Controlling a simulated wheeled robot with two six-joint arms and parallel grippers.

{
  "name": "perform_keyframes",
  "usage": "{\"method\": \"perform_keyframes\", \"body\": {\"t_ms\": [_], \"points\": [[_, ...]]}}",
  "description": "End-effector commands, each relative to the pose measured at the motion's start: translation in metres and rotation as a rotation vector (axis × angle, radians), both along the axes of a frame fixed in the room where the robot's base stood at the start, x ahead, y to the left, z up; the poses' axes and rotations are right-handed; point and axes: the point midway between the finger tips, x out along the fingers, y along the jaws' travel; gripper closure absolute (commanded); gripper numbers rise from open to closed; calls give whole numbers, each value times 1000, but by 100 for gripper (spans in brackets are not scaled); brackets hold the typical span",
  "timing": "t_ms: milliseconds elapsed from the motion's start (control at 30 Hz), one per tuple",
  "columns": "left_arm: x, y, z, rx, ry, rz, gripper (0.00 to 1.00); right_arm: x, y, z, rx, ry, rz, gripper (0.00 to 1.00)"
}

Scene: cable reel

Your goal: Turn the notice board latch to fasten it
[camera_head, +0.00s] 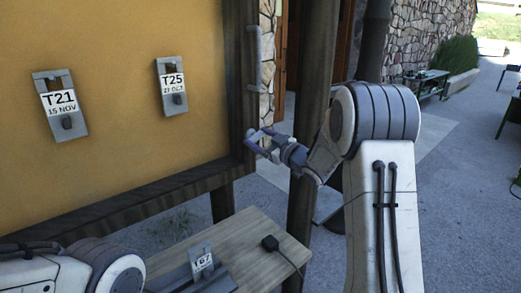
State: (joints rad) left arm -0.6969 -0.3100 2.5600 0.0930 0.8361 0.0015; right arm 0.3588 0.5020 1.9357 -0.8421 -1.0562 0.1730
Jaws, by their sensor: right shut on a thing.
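The notice board (130,130) has a yellow face and a dark wooden frame, and it fills the left of the head view. My right gripper (259,139) is at the right edge of the frame, shut on the latch there. The gripper fingers mostly hide the latch, so I cannot tell its angle. A grey vertical bar (254,62) is on the frame edge above the gripper. My left arm comes in at the lower left, but its gripper is out of view.
Two tags, T21 (60,105) and T25 (171,85), hang on the board. Below is a wooden table (240,238) with a T67 tag (201,262) and a black plug (270,243) on a cable. A dark post (305,110) stands just behind my right gripper.

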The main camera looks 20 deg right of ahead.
Motion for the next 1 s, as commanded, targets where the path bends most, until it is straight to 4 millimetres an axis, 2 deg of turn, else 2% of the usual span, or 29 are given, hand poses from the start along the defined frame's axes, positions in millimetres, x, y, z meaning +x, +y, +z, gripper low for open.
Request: {"method": "perform_keyframes", "body": {"t_ms": [33,300,700,1000], "points": [[0,0,-18,0,0,-1,100,0,-1,-7,-42,-21,-2,81],[0,0,-61,0,0,-2,100,0,0,-7,-285,-108,-4,81],[0,0,-118,0,0,-2,100,-1,1,-7,-643,-236,-4,81],[0,0,-152,0,0,-2,100,-1,1,-7,-898,-327,-4,81]]}}
